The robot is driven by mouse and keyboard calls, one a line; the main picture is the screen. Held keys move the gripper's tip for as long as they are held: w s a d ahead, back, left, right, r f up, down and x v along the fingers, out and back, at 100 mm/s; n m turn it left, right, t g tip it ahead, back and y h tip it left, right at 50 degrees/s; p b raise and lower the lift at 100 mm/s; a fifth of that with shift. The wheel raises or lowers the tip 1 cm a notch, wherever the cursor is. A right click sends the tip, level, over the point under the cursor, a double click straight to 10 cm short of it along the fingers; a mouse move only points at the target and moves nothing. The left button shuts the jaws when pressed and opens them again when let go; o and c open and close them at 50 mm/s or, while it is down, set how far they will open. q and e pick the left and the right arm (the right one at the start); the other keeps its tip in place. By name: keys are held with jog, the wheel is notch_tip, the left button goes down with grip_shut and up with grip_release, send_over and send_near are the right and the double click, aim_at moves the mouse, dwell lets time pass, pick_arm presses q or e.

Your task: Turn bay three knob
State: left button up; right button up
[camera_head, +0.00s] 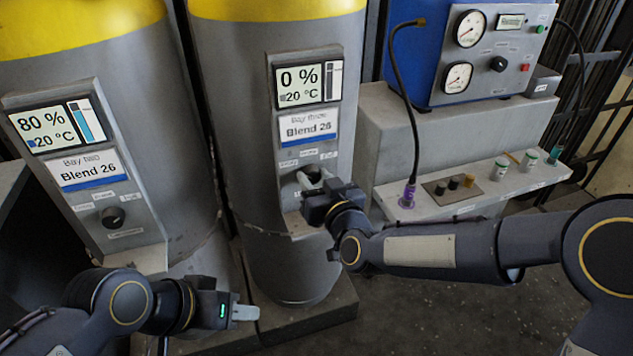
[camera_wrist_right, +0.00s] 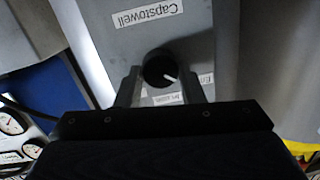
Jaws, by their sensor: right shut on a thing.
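The bay three panel (camera_head: 307,125) is on the right-hand grey cylinder. Its display reads 0 % and 20 °C, above a label "Bay three, Blend 26". My right gripper (camera_head: 316,182) is at the panel's lower part and mostly covers the knob in the head view. In the right wrist view the round black knob (camera_wrist_right: 160,68) with a white pointer mark sits between the two fingers of my right gripper (camera_wrist_right: 158,85), which is shut on it. My left gripper (camera_head: 245,312) is low at the left, away from the panels; its finger gap cannot be made out.
The bay two panel (camera_head: 85,160), reading 80 %, with its own knob (camera_head: 112,217), is on the left cylinder. A blue gauge box (camera_head: 490,50) stands at the back right. A grey shelf (camera_head: 470,190) holds small jars and a black hose with a purple end.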

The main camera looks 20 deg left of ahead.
jog(key=shift+n, duration=1)
jog(key=o, duration=1)
jog(key=v, duration=0.7)
jog(key=shift+s+d, duration=0.15)
jog(key=shift+s, duration=0.25)
